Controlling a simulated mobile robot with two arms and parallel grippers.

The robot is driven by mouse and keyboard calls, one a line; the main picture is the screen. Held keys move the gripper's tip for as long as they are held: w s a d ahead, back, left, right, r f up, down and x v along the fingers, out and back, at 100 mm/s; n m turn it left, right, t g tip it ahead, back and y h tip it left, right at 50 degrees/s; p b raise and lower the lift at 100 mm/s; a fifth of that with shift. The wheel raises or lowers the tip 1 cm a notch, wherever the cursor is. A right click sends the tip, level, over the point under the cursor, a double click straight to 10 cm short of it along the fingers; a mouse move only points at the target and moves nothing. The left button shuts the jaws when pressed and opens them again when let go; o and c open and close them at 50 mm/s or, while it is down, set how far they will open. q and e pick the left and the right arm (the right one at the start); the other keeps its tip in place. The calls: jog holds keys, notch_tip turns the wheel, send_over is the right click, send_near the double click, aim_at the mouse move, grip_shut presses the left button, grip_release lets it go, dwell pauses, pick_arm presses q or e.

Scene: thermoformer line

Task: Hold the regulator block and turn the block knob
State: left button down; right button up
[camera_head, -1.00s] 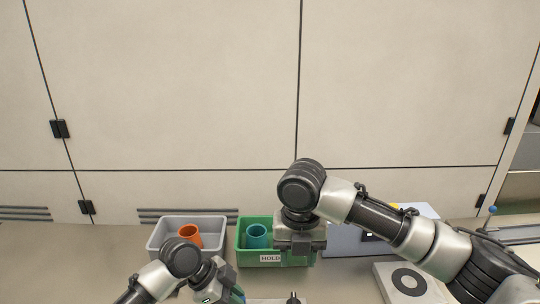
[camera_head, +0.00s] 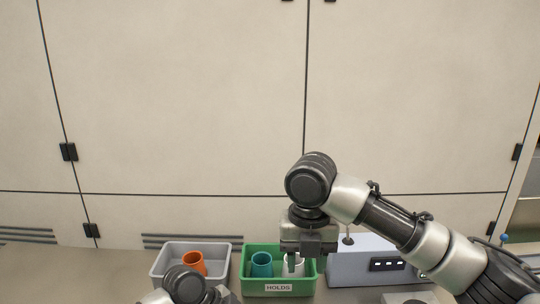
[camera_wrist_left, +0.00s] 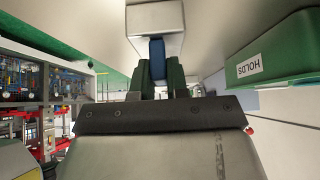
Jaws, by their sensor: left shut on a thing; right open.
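In the left wrist view, my left gripper (camera_wrist_left: 158,70) is shut, its green fingertips on either side of a narrow blue part (camera_wrist_left: 157,50). That part joins a pale block (camera_wrist_left: 157,18), which looks like the regulator block. The block's knob cannot be made out. In the head view the left fingers and the block are below the frame, and only my left wrist shows. My right gripper (camera_head: 292,266) is open, pointing down in front of the green bin's opening. A white cup shows partly behind its fingers; whether they touch it cannot be told.
The green bin (camera_head: 279,287) marked HOLDS also holds a teal cup (camera_head: 261,264); it shows in the left wrist view (camera_wrist_left: 285,50) too. A grey bin (camera_head: 160,272) at left holds an orange cup (camera_head: 194,262). A pale blue-grey box (camera_head: 345,268) stands at right.

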pick_arm(q)
jog(key=c, duration=1)
grip_release()
jog(key=shift+c, duration=0.2)
jog(key=shift+r, duration=0.1)
jog(key=a+r+p, duration=0.3)
jog(key=r+p, duration=0.1)
jog(key=r, duration=0.4)
jog(key=a+r+p, duration=0.4)
jog(key=r, duration=0.5)
jog(key=shift+r, duration=0.25)
jog(key=shift+a, duration=0.1)
